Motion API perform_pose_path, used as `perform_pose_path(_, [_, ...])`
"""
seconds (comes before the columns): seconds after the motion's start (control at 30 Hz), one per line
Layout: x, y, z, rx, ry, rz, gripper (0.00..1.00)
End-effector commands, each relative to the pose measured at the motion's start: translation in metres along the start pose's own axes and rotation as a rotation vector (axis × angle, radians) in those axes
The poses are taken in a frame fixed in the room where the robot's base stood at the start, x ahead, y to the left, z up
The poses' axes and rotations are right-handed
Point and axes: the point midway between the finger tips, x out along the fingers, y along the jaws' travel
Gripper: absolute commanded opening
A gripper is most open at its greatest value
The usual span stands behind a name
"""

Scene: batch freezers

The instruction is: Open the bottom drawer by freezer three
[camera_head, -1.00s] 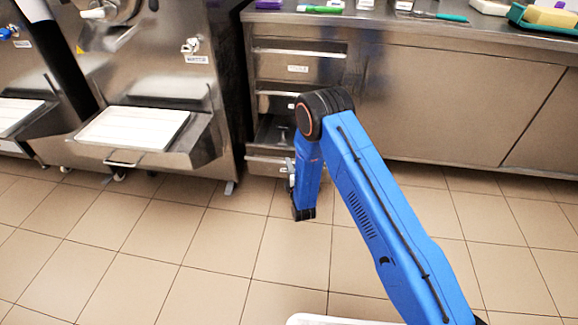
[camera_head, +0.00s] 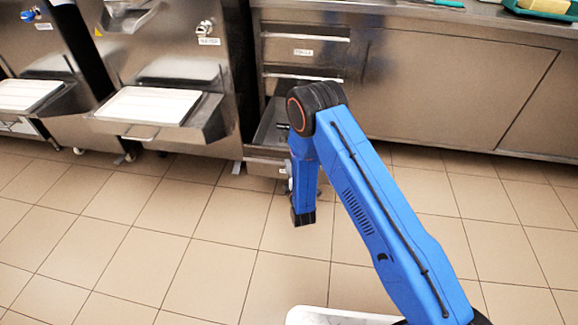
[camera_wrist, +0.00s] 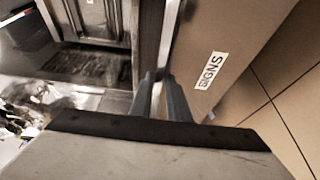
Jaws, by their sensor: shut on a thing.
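The bottom drawer stands in the steel drawer stack right of the nearest freezer. In the head view it is pulled out, its dark interior showing above its front panel (camera_head: 265,167). In the wrist view the drawer front (camera_wrist: 222,45) carries a label that seems to read "SIGNS". My gripper (camera_wrist: 160,85) is shut on the top edge or handle strip of that front. One finger lies on each side of it. In the head view my blue arm hides the right part of the drawer and most of the gripper.
A freezer (camera_head: 170,60) with a white tray (camera_head: 148,105) stands close left of the drawer. Closed drawers (camera_head: 303,52) sit above it. Closed steel cabinet doors (camera_head: 450,90) run to the right under the counter. The tiled floor in front is clear.

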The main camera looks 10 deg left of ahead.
Motion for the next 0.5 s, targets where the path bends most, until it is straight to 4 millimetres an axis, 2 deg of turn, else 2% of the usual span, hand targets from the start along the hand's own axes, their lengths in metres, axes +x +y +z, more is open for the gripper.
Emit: perform_pose_path(0.5, [-0.0059,-0.0010,-0.0021,-0.001,0.000,-0.002,0.00])
